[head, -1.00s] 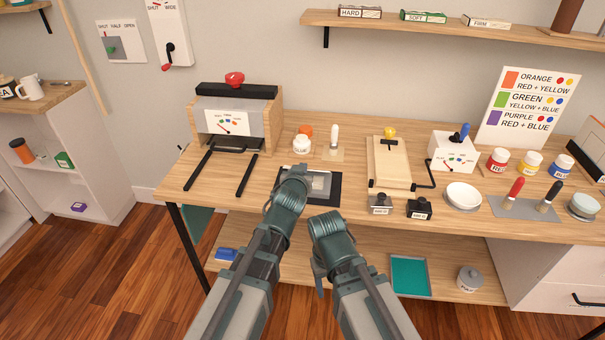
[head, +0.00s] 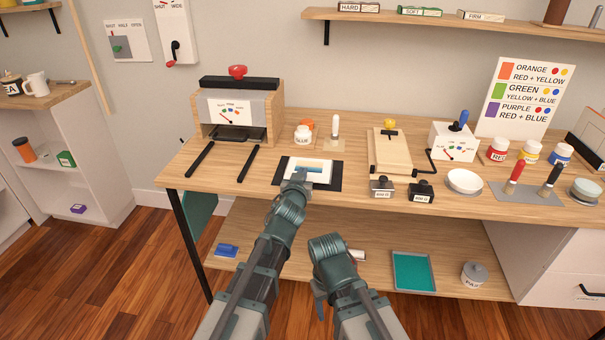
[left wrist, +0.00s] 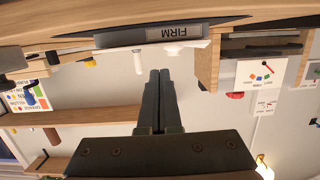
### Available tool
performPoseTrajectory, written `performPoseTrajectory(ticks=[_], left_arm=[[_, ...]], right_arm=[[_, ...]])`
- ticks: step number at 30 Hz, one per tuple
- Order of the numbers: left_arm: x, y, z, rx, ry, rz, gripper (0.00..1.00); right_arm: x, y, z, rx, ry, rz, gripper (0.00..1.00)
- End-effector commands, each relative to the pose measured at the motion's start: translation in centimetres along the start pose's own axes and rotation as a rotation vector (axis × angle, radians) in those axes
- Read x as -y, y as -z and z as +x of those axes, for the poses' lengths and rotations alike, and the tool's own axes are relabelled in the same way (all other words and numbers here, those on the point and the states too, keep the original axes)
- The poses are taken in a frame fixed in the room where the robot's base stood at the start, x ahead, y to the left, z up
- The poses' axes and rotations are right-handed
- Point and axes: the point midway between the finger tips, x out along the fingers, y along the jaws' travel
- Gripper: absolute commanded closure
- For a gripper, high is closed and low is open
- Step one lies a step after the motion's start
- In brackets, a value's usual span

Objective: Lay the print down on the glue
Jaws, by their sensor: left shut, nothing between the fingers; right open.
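A white-bordered print with a blue picture (head: 320,166) lies over the dark mat (head: 335,182) at the table's front edge. Any glue beneath it is hidden. In the left wrist view, which is upside down, a thin white edge (left wrist: 130,48) lies along a grey block labelled FIRM (left wrist: 150,36). My left gripper (head: 298,178) is shut and empty, at the print's near edge; its closed fingers also show in the left wrist view (left wrist: 159,100). Whether it touches the print I cannot tell. My right gripper (head: 320,288) is open and empty, low in front of the table.
A glue jar (head: 302,134) and a pale-handled tool (head: 335,126) stand behind the mat. A press (head: 236,108) with two dark rails is at left. A wooden board device (head: 390,150) and two dark stamps (head: 421,191) are at right.

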Motion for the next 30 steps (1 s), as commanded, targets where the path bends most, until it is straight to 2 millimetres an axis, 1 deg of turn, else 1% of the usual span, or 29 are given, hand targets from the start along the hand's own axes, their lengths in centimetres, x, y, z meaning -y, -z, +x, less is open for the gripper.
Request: performPoseTrajectory(ticks=[1,6,10,18,30], left_arm=[[0.0,-1.2,0.0,0.0,0.0,0.0,1.0],[0.0,-2.5,0.0,0.0,0.0,0.0,1.0],[0.0,-3.2,0.0,0.0,0.0,0.0,1.0],[0.0,-3.8,0.1,0.003,0.001,0.0,1.0],[0.0,-3.9,0.2,0.003,0.001,-0.001,1.0]], right_arm=[[0.1,0.1,1.1,0.0,0.0,0.0,0.4],[0.2,0.1,2.4,0.0,0.0,0.0,0.4],[0.3,0.2,3.1,0.0,0.0,0.0,0.4],[0.3,0.2,3.7,0.0,0.0,0.0,0.4],[0.4,0.2,3.8,0.0,0.0,0.0,0.4]])
